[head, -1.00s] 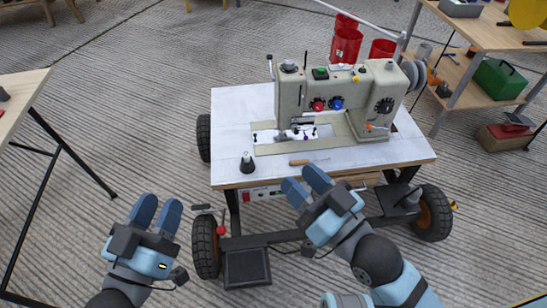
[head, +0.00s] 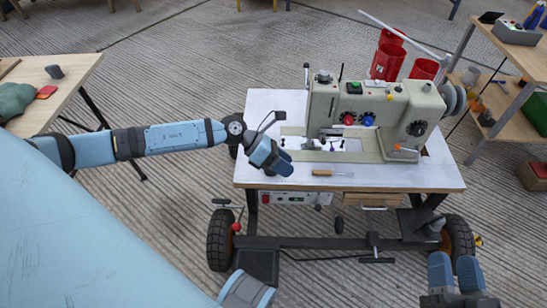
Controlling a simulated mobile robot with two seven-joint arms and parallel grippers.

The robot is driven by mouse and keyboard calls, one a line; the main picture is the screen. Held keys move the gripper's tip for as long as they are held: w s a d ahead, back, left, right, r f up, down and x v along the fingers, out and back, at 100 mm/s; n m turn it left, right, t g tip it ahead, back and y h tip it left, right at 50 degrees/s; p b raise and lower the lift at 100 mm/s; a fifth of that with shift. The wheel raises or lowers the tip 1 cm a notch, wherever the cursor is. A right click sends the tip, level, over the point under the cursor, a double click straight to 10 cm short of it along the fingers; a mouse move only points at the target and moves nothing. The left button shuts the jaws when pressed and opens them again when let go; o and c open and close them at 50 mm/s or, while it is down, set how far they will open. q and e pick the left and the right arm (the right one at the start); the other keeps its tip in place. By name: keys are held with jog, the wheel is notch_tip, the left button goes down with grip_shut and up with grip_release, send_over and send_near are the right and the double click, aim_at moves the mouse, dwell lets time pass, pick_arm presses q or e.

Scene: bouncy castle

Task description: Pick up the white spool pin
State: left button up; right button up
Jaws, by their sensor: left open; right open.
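The sewing machine (head: 400,108) stands on a white-topped wheeled table (head: 262,104). I cannot clearly make out a white spool pin. Small pale and dark parts (head: 331,145) lie around the needle area, too small to identify. My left gripper (head: 284,166) reaches in from the left, over the front left of the tabletop, left of the needle area. Its jaws are open, though the gap is hard to see from here. I see nothing held in it. My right gripper (head: 454,263) is open and empty, low in front of the table's right end.
A wooden-handled tool (head: 325,173) lies near the table's front edge. Red buckets (head: 388,60) stand behind the machine, below a slanted white bar (head: 398,32). A wooden table (head: 70,78) is at left, and shelves (head: 520,60) are at right. The tabletop's back left is clear.

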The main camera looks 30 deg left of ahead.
pick_arm(q)
jog(key=w+a+f+m+y, duration=0.1)
jog(key=w+a+m+y, duration=0.15)
jog(key=a, duration=0.55)
jog(key=w+a+m+y, duration=0.15)
jog(key=a+y, duration=0.25)
jog(key=a, duration=0.4)
jog(key=shift+n+h, duration=0.25)
jog(key=shift+n, duration=0.05)
jog(key=shift+w+a+b+x, duration=0.1)
jog(key=shift+b+x, duration=0.7)
jog(key=shift+x, duration=1.45)
jog(key=shift+w+a+b+x, duration=0.1)
jog(key=shift+b+x, duration=0.7)
jog(key=shift+x, duration=1.5)
jog(key=shift+w+a+b+x, duration=0.15)
jog(key=shift+b+x, duration=0.65)
jog(key=shift+x, duration=1.45)
jog(key=shift+s, duration=0.15)
pick_arm(e)
jog(key=shift+g, duration=0.6)
jog(key=f, duration=0.2)
jog(key=a+f, duration=0.1)
jog(key=f, duration=0.1)
jog(key=shift+w, duration=0.1)
pick_arm(q)
jog(key=shift+c, duration=0.5)
grip_shut()
